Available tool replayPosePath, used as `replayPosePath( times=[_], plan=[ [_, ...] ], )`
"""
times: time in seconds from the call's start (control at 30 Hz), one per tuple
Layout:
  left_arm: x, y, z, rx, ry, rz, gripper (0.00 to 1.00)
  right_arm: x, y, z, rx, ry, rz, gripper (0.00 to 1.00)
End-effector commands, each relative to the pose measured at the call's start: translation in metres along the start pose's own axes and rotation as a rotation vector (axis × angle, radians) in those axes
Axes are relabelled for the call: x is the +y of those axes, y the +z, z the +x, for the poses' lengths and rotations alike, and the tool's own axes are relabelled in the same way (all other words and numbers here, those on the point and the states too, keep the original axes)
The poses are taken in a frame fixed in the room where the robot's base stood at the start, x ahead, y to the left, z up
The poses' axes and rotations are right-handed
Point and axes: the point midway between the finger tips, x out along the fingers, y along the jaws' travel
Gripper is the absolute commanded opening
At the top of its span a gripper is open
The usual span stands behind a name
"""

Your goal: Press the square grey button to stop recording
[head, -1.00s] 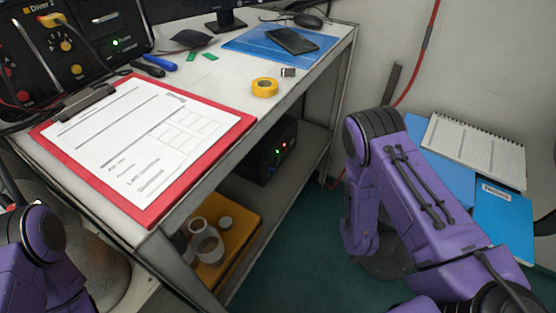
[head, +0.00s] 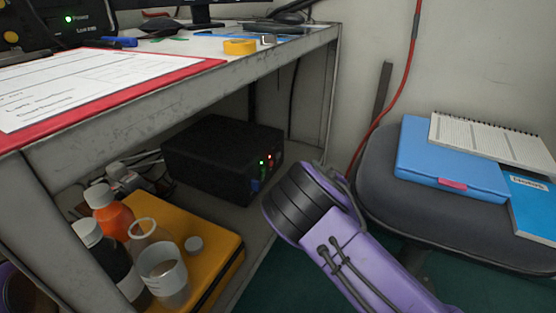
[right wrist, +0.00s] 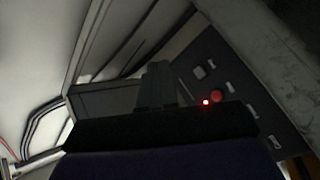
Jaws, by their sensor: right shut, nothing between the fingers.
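The recorder is a black box (head: 215,150) on the lower shelf in the head view, with green and red lights on its right-facing front. In the right wrist view its dark front panel (right wrist: 232,88) shows a square grey button (right wrist: 200,72), a round red button (right wrist: 217,96) and a lit red light (right wrist: 206,102). My right gripper (right wrist: 155,82) is shut and empty, its dark fingers left of the square button and apparently apart from it. In the head view my right arm is just right of the recorder; its fingertips are hidden. My left gripper is out of view.
The white table (head: 285,52) overhangs the recorder. A yellow case (head: 215,262) with bottles and jars stands in front on the left. A chair (head: 380,182) holding a blue case and notebooks is on the right. A red cable (head: 400,100) hangs behind.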

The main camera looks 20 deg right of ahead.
Motion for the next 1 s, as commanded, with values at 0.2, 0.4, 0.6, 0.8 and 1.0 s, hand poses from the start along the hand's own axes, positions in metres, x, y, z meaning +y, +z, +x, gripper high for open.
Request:
replayPosePath(
  times=[0.2,0.4,0.6,0.8,1.0],
  plan=[
    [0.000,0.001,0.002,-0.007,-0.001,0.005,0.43,-0.005,-0.003,0.006,0.000,0.000,0.001,0.00],
    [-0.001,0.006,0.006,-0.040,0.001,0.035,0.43,-0.019,-0.016,0.025,-0.001,0.000,0.002,0.00],
    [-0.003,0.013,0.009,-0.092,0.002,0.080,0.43,-0.034,-0.031,0.045,-0.001,0.001,0.003,0.00],
    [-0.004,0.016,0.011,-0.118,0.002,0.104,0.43,-0.043,-0.041,0.058,-0.003,0.001,0.002,0.00],
    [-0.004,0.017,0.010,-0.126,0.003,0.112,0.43,-0.045,-0.043,0.061,-0.004,0.000,0.001,0.00]
  ],
)
